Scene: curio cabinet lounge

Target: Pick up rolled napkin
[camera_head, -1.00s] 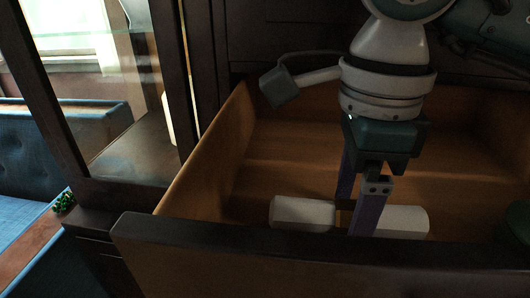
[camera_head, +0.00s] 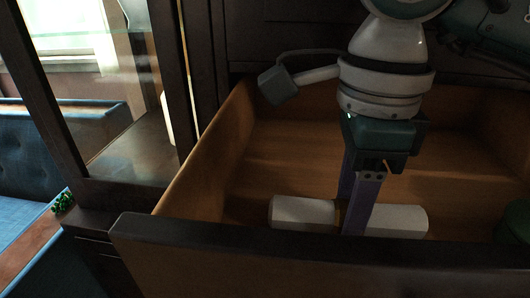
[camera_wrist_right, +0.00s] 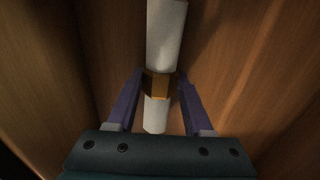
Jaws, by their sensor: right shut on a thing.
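The rolled napkin (camera_head: 305,212) is a white roll lying crosswise in the open wooden drawer, near its front wall. In the right wrist view the napkin (camera_wrist_right: 166,35) has a gold-brown band (camera_wrist_right: 157,84) around it. My right gripper (camera_head: 354,215) reaches down into the drawer, and its purple fingers are shut on the napkin around its band. In the right wrist view the fingers of the right gripper (camera_wrist_right: 160,80) stand on both sides of the band. The napkin appears to rest on the drawer floor. My left gripper is not in view.
The drawer's front wall (camera_head: 330,250) and left side wall (camera_head: 205,150) enclose the napkin closely. A dark green object (camera_head: 513,228) sits at the drawer's right edge, partly cut off. A glass-fronted cabinet (camera_head: 120,100) stands at left. The drawer floor behind the napkin is clear.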

